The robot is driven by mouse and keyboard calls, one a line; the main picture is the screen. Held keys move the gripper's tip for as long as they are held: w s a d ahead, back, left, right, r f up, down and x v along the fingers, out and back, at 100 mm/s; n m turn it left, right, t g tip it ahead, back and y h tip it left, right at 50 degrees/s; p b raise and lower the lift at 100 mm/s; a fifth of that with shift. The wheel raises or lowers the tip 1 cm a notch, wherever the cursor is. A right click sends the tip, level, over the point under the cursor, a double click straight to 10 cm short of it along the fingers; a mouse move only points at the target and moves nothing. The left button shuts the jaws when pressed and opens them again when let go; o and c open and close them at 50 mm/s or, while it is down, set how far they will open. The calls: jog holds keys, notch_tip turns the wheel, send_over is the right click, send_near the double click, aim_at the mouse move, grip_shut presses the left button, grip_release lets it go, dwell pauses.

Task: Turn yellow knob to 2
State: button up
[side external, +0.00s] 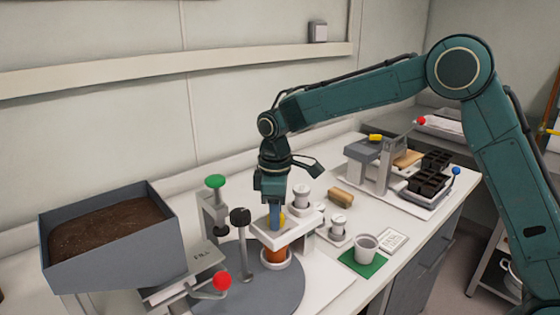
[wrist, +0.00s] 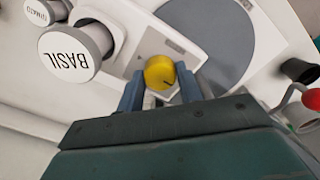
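The yellow knob (wrist: 159,72) sits on a white panel in the wrist view, with a short dark mark near its lower right edge. My gripper (wrist: 159,82) has its two blue fingers apart, one on each side of the knob. Whether they press on it or leave a thin gap, I cannot tell. In the side external view my gripper (side external: 275,216) points straight down, and a bit of the yellow knob (side external: 282,218) shows beside the fingers. I cannot read any numbers around the knob.
A white jar labelled BASIL (wrist: 72,53) stands close to the left finger in the wrist view. In the side external view, a black-knobbed post (side external: 243,245), a green-topped clamp (side external: 215,200) and a red-ball lever (side external: 221,281) stand left. A white cup (side external: 365,247) stands right.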

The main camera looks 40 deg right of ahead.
jog(key=shift+m, duration=0.4)
jog(key=shift+c, duration=0.2)
jog(key=m, duration=1.2)
jog(key=shift+m, duration=2.5)
jog(key=shift+r, duration=0.1)
jog(key=o, duration=1)
